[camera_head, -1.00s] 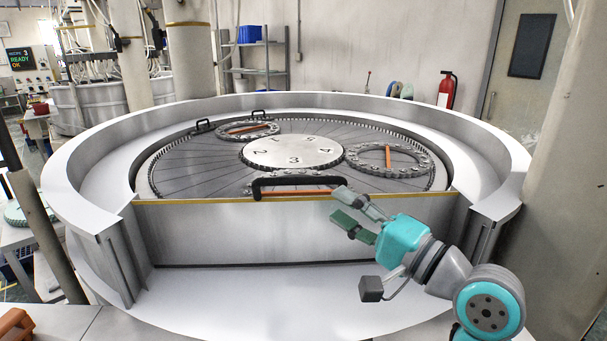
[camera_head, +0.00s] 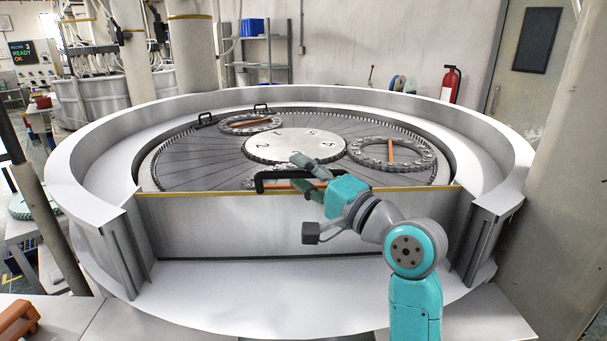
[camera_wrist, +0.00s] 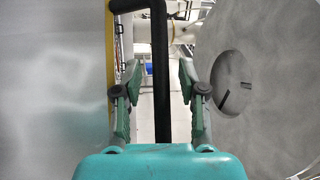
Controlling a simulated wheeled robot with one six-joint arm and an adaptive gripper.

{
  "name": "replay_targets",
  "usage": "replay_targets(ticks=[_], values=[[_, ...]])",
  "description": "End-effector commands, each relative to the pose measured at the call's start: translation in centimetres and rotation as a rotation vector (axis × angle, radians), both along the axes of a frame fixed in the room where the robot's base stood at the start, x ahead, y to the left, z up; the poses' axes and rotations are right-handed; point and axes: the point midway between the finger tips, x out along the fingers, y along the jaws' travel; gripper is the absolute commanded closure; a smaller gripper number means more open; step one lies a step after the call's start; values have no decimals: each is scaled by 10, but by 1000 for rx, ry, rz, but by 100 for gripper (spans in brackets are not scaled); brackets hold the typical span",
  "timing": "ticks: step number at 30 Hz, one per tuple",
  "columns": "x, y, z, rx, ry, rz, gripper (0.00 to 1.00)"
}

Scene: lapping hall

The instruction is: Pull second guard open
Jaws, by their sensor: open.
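A grey front guard panel (camera_head: 300,225) with a yellow top edge closes the near side of the round lapping machine. A black bar handle (camera_head: 272,177) stands at the middle of its top edge. My gripper (camera_head: 302,172) is open at the right end of this handle, above the panel edge. In the wrist view the black handle (camera_wrist: 160,75) runs between the two spread fingers of my gripper (camera_wrist: 158,95), with gaps on both sides. My fingers hide part of the handle in the head view. Two smaller black handles (camera_head: 205,118) (camera_head: 261,108) show at the far rim.
Inside the ring are a numbered centre disc (camera_head: 295,146) and toothed carriers (camera_head: 392,153) with orange bars. A white ring wall (camera_head: 95,165) surrounds them. A white floor ledge (camera_head: 290,285) lies before the panel. A pillar (camera_head: 560,190) stands at the right.

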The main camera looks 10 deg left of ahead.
Motion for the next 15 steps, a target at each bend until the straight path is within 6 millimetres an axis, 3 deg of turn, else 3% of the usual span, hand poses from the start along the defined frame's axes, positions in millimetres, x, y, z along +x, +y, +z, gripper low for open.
replay_targets(ticks=[3, 8, 15], values=[[0, 0, 0, 0, 0, 0, 61], [0, 0, 0, 0, 0, 0, 100], [0, 0, 0, 0, 0, 0, 100]])
